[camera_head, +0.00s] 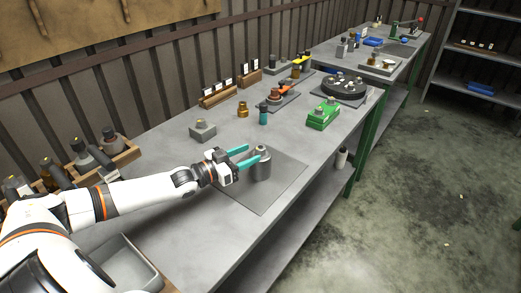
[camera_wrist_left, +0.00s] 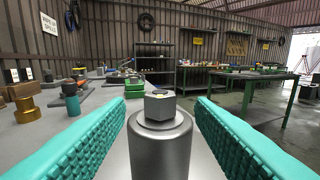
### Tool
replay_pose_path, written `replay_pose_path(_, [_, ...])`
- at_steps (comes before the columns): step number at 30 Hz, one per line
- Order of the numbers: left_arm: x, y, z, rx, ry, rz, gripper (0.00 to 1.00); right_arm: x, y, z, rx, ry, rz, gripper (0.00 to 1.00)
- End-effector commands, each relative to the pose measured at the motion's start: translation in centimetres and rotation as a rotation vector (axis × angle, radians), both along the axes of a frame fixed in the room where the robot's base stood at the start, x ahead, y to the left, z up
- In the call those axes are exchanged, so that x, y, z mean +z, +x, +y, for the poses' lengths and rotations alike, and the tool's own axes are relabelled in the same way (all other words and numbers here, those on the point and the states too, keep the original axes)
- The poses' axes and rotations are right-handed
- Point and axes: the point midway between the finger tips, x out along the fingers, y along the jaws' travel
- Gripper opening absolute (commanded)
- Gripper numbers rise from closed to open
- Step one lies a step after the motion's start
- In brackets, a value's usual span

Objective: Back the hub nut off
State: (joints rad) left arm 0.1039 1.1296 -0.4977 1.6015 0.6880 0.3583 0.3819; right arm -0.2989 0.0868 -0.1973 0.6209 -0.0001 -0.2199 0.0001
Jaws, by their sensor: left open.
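In the head view the cylinder (camera_head: 262,165) stands on a dark grey mat (camera_head: 268,196) on the workbench. My left gripper (camera_head: 252,156) has teal fingers, spread open, one on each side of the cylinder's top. In the left wrist view its fingers (camera_wrist_left: 160,125) stand apart from the nut on both sides, with visible gaps. My right gripper is not in view.
A grey block (camera_head: 203,131) with a fitting, a brass part (camera_head: 242,109), a teal-bodied part (camera_head: 264,115) and a green box (camera_head: 323,117) stand behind the mat. A grey tray (camera_head: 125,265) is at the near left.

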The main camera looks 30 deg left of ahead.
Motion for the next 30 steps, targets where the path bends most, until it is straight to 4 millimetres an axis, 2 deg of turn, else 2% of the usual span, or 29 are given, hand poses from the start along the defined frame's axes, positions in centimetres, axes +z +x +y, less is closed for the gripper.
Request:
replay_pose_path(6, [0.2, 2.8, -1.1, 0.000, -0.002, -0.002, 0.49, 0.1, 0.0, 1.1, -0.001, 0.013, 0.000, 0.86])
replay_pose_path(12, [0.1, 4.4, -1.8, 0.000, 0.000, -0.001, 0.49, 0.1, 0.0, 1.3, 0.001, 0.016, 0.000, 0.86])
replay_pose_path(24, [0.0, 4.9, -2.0, 0.000, 0.000, 0.001, 0.49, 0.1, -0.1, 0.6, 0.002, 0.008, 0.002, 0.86])
replay_pose_path(26, [0.0, 4.9, -2.0, 0.000, 0.000, 0.001, 0.41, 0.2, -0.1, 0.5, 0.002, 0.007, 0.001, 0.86])
replay_pose_path(30, [0.0, 4.9, -2.0, 0.000, 0.000, 0.001, 0.18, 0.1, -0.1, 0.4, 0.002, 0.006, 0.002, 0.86])
